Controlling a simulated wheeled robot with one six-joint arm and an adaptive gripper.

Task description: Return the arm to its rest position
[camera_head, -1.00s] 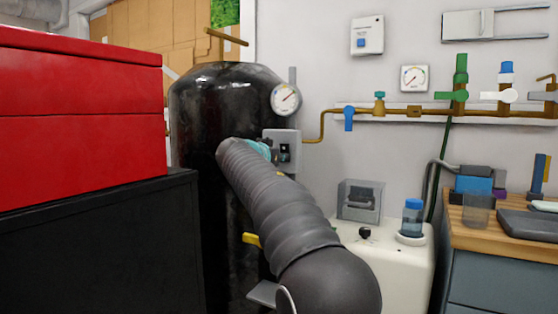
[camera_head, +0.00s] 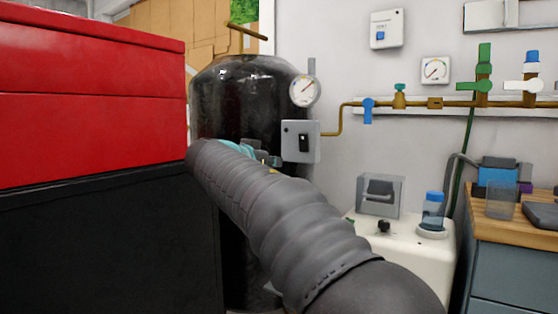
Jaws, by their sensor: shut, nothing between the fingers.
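My arm, in a ribbed grey sleeve (camera_head: 290,220), reaches from the bottom right up to the left in the head view. Its bend overlaps the right edge of the red and black cabinet in the picture; I cannot tell whether they touch. A teal part (camera_head: 236,147) and small grey parts show just behind the bend, in front of the black tank. I cannot make out any gripper fingers; the end of the arm is hidden behind the sleeve. No carried object shows.
The red-topped cabinet (camera_head: 90,110) fills the left side. A black tank (camera_head: 235,100) with a gauge (camera_head: 305,90) and a switch box (camera_head: 300,141) stands behind my arm. A white bench unit (camera_head: 395,250) and a wood-topped counter (camera_head: 505,229) are at right.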

